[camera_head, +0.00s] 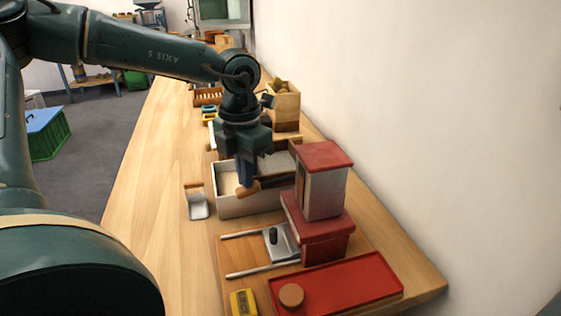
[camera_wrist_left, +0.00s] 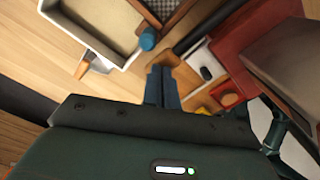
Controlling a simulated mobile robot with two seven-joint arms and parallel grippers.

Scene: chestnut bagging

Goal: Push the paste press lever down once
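The paste press (camera_head: 320,190) is a pale box with a red top and red stepped base, standing on the right of the bench. Its lever is a dark rod reaching left from the press, with a wooden handle (camera_head: 246,191) at its end. In the left wrist view the wooden handle (camera_wrist_left: 163,59) lies at my fingertips. My left gripper (camera_head: 246,178) points down, right at the handle, apparently touching it from above. Its two fingers (camera_wrist_left: 161,78) look shut side by side, with nothing visible between them. My right gripper is not in view.
A cream-walled bin (camera_head: 222,208) stands behind the handle. A metal scoop (camera_head: 197,205) lies left of it. A silver plate (camera_head: 280,243) with a dark knob sits between rails before the press. A red tray (camera_head: 350,283) holds a brown disc (camera_head: 291,295). The left bench is clear.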

